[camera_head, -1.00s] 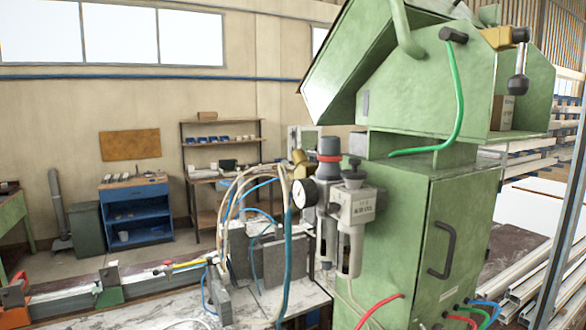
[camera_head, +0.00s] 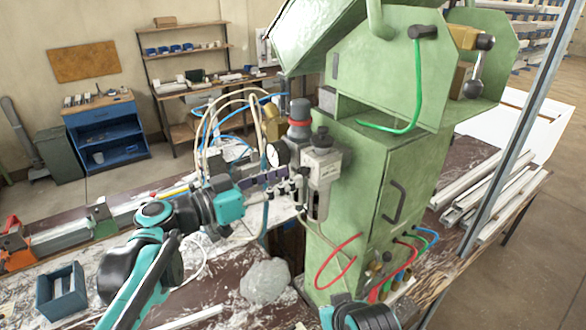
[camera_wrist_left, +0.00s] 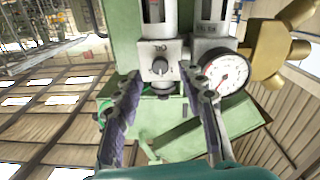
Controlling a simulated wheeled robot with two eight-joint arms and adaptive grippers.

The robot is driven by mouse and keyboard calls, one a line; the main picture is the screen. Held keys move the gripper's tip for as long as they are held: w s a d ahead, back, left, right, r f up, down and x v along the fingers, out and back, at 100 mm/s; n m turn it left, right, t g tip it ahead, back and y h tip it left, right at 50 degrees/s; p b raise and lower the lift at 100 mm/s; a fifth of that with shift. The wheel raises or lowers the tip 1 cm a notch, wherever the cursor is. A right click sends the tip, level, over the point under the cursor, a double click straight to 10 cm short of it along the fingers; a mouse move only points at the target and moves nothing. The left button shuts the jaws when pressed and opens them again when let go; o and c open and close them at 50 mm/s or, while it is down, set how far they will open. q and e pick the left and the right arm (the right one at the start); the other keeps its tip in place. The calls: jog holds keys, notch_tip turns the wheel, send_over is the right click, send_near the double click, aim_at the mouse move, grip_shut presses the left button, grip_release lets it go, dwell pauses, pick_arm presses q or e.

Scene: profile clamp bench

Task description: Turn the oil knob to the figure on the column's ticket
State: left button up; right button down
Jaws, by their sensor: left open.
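The oil unit (camera_head: 322,165) is a grey block with a dark knob (camera_head: 320,138) on top and a clear bowl below, on the side of the green column (camera_head: 365,185). In the left wrist view, which looks upside down, a small round knob (camera_wrist_left: 160,68) shows on the grey block. My left gripper (camera_head: 284,181) is open in front of the unit. Its fingers (camera_wrist_left: 161,84) stand either side of the knob in that view; I cannot tell whether they touch it. Small print on the unit is unreadable, and I cannot make out a ticket figure. My right gripper is out of view.
A pressure gauge (camera_wrist_left: 226,72) sits close beside one finger. A red-ringed regulator (camera_head: 299,112) and looping hoses (camera_head: 225,110) stand nearby. A red hose (camera_head: 335,262) loops low on the column.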

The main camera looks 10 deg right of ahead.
aim_at(300, 172)
pick_arm(q)
jog(key=shift+x, duration=1.7)
grip_shut()
jog(key=shift+n, duration=0.4)
jog(key=n, duration=0.4)
jog(key=shift+b, duration=0.4)
jog(key=n, duration=0.5)
jog(key=shift+b, duration=0.3)
jog(key=shift+n, duration=0.3)
